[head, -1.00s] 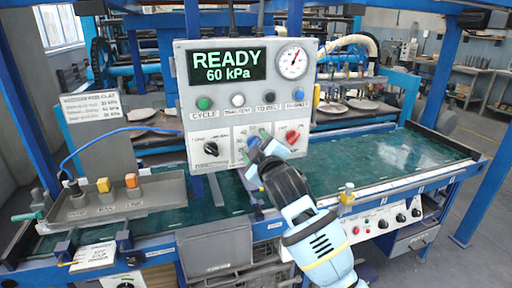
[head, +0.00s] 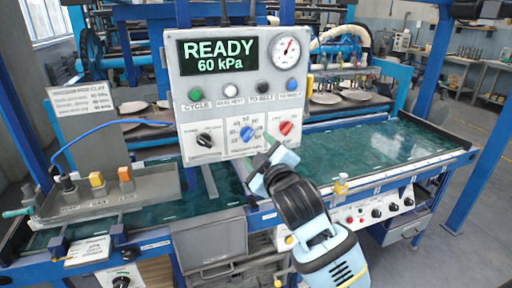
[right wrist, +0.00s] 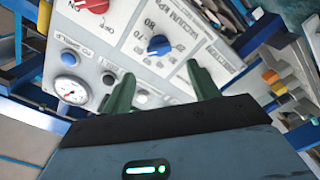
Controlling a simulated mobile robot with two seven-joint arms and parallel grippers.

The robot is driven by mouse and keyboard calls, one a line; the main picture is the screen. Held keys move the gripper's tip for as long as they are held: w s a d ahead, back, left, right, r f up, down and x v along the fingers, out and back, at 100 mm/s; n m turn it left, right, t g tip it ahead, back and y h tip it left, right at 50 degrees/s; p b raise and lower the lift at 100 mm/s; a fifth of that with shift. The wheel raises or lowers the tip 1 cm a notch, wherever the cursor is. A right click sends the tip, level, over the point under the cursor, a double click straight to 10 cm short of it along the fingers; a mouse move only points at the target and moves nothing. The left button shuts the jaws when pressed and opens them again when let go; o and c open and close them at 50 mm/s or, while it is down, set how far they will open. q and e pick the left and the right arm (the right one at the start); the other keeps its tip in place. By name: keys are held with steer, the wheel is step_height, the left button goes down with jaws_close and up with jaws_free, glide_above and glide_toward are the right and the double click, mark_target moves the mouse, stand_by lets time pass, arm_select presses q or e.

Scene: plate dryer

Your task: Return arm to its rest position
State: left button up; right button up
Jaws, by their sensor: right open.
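My right gripper (head: 262,160) is in front of the lower part of the control panel (head: 222,85), just below and right of the blue vacuum knob (head: 247,133). In the right wrist view its two green fingers (right wrist: 160,92) are spread apart with nothing between them. The blue knob (right wrist: 158,45) lies beyond the fingertips, apart from them. The panel display reads READY and 60 kPa. A black knob (head: 205,139) and a red knob (head: 286,128) flank the blue one. My left gripper does not show.
A gauge (head: 286,51) and several buttons sit on the panel. A green belt table (head: 375,150) extends right. A blue post (head: 480,160) stands at far right.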

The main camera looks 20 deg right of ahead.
stand_by(0.4)
steer(key=s+f+m+g, duration=0.15)
steer(key=s+f, duration=0.25)
steer(key=f, duration=0.6)
steer(key=s+f+m+g+y, duration=0.1)
steer(key=s+f+g, duration=0.1)
steer(key=s+f, duration=0.5)
steer(key=s+f+m+g, duration=0.1)
steer(key=s+f, duration=0.1)
steer(key=f, duration=1)
steer(key=s+d+f+m+g, duration=0.1)
steer(key=s+f+m+g, duration=0.1)
steer(key=s+f, duration=0.5)
steer(key=s+d+f+m+g, duration=0.1)
steer(key=s+f+m+g, duration=0.1)
steer(key=s+f, duration=0.6)
steer(key=s, duration=0.7)
steer(key=shift+s+f+m, duration=0.2)
steer(key=shift+m, duration=0.15)
